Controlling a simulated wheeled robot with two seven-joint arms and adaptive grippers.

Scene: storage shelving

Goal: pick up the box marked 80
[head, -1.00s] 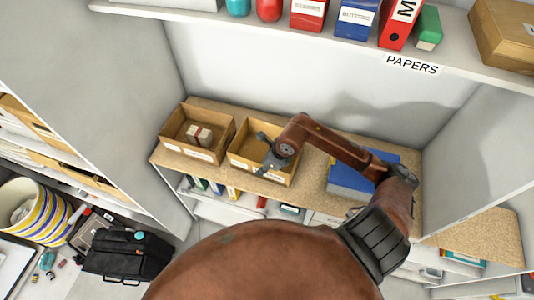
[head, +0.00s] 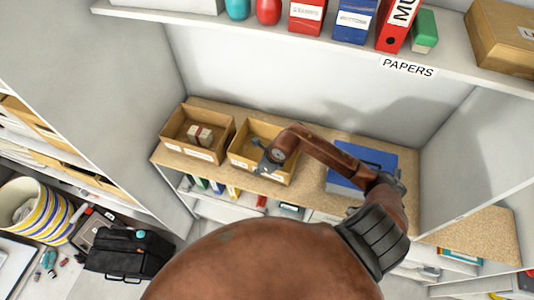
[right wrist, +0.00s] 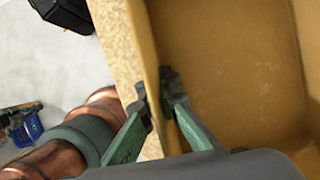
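Two open cardboard boxes stand side by side on the cork-topped shelf (head: 310,197). The left box (head: 180,144) holds a small wrapped packet (head: 200,135). The right box (head: 238,153) looks empty where I can see in. Both have white front labels, too small to read, so I cannot tell which is marked 80. My right gripper (head: 267,166) is at the front wall of the right box. In the right wrist view its fingers (right wrist: 158,92) sit on either side of that box's wall (right wrist: 143,40), closed onto it. My left gripper is not in view.
A blue box file (head: 362,166) lies right of the boxes, under my right arm. An upper shelf (head: 300,40) carries binders and a closed cardboard box (head: 500,40). A black bag (head: 128,252) and a striped basket (head: 35,210) are at lower left.

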